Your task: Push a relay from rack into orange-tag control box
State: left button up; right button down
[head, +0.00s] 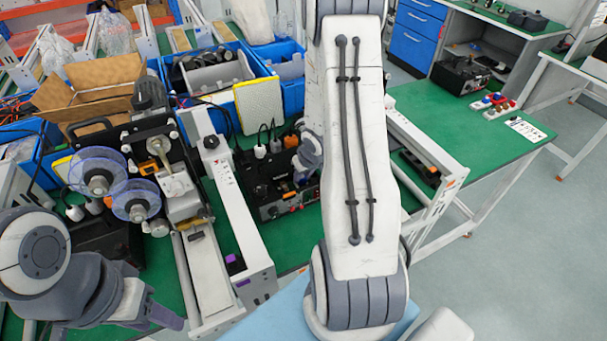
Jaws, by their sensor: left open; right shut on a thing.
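A black control box (268,205) with small orange marks and red knobs on its front stands on the green bench, left of my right arm. My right gripper (308,158) is just above its right end, partly hidden behind my own arm. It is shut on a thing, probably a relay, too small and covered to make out. Whether that thing touches the box cannot be told. My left gripper (160,315) is open at the lower left, in front of the reel machine and away from the box. I cannot tell which object is the rack.
A machine with blue reels (97,172) and a white rail with purple tags (238,225) stand left of the box. Blue bins (285,62) and an open carton (92,90) are behind. A white rail with an orange tag (430,150) is at right, beside bare green bench.

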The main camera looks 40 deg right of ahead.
jog(key=shift+f, duration=0.25)
dwell(0.3)
jog(key=c, duration=0.5)
grip_release()
jog(key=shift+c, duration=0.2)
jog(key=d+p+v, duration=0.1)
jog(key=p+v, duration=0.4)
jog(key=v, duration=0.5)
jog(key=shift+s+a+r, duration=0.2)
jog(key=shift+a, duration=0.3)
jog(key=shift+w+a, duration=0.1)
